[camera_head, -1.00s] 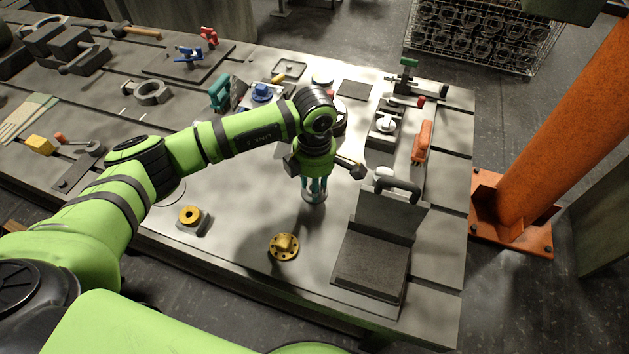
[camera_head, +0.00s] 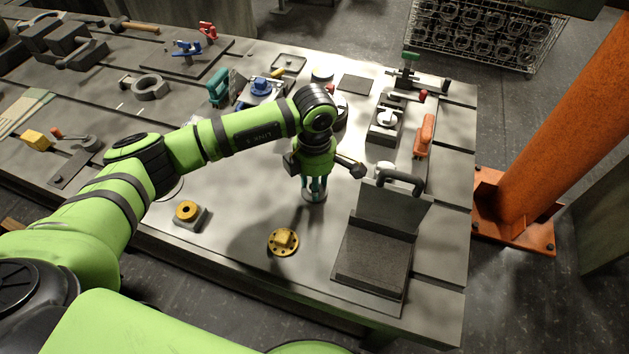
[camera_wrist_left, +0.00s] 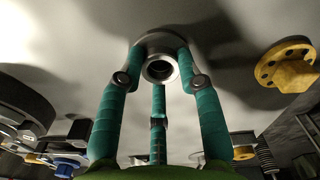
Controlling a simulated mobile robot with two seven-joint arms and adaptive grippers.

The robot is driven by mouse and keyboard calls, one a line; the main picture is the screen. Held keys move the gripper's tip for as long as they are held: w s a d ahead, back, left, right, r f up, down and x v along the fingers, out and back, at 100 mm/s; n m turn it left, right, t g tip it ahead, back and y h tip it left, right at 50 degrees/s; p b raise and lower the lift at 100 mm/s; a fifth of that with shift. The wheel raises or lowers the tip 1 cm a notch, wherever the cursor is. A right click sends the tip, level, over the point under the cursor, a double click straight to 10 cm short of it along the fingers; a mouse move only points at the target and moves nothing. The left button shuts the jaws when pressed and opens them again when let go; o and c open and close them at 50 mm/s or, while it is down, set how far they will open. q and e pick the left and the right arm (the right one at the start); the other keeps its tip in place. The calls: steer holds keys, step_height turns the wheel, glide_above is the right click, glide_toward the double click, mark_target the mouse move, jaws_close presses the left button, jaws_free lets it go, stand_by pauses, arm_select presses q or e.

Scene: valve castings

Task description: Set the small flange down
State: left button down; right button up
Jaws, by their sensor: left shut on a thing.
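The small flange is a grey metal ring with a raised hub and a dark bore. In the left wrist view the flange (camera_wrist_left: 160,68) sits between the teal fingers of my left gripper (camera_wrist_left: 160,85), which are closed around its hub. In the head view the gripper (camera_head: 314,190) points straight down, and the flange (camera_head: 314,197) shows at its fingertips, at or just above the bare tabletop. I cannot tell whether its underside touches the table. My right gripper is not in view.
A brass flange (camera_head: 283,242) lies in front of the gripper. A grey angle plate (camera_head: 372,262) with a handle stands to the right. Clamps and fixtures fill the back of the table (camera_head: 240,190). Bare tabletop surrounds the gripper.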

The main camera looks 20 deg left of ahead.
arm_select(q)
steer(key=c, duration=0.8)
jaws_free()
steer(key=shift+o, duration=0.2)
step_height(320, 180, up, 12)
